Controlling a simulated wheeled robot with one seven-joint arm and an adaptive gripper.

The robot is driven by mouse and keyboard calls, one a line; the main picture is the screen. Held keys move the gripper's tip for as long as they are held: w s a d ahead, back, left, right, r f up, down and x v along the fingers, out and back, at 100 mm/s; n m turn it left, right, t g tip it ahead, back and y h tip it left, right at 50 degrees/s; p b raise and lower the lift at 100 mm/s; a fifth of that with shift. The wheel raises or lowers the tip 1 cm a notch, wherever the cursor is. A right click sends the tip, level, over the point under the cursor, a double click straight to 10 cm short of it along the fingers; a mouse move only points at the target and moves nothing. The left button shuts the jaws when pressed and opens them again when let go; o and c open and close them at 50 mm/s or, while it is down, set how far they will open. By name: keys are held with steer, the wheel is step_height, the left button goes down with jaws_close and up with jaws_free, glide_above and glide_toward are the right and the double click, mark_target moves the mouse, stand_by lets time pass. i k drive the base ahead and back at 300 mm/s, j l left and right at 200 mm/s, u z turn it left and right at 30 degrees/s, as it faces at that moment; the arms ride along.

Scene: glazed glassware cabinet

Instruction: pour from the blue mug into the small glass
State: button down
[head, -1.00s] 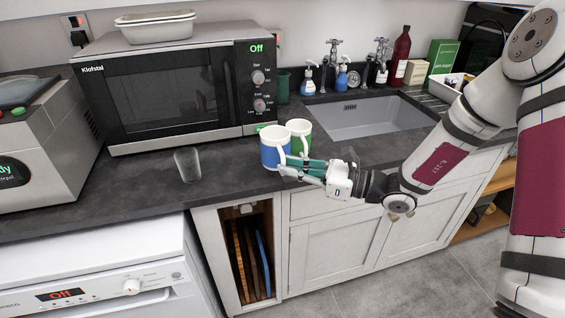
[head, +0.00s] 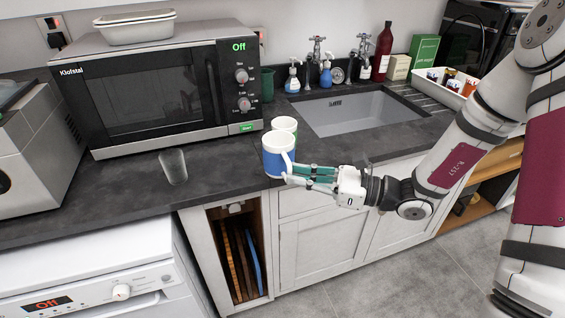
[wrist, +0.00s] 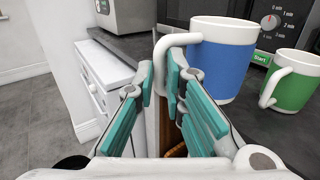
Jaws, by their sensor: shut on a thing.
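The blue mug (head: 275,166), with a white rim and handle, is upright near the front edge of the counter. Whether its base touches the counter is unclear. My gripper (head: 291,175) is shut on its handle. In the wrist view, the white handle (wrist: 163,62) runs down between the teal fingers of my gripper (wrist: 162,82), with the blue mug body (wrist: 228,62) beyond to the right. The small glass (head: 173,168), clear and upright, stands on the counter to the left of the mug, apart from it. Its contents cannot be made out.
A green mug (head: 287,124) stands close behind the blue mug, partly hidden by it; it also shows in the wrist view (wrist: 292,82). A microwave (head: 150,92) stands behind the glass. A sink (head: 362,110) is at right. The counter between glass and blue mug is clear.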

mark_target(175, 167)
steer(key=i+j+z, duration=0.1)
steer(key=j, duration=1.25)
steer(key=j+z, duration=0.1)
steer(key=j, duration=1.2)
steer(key=i, duration=0.05)
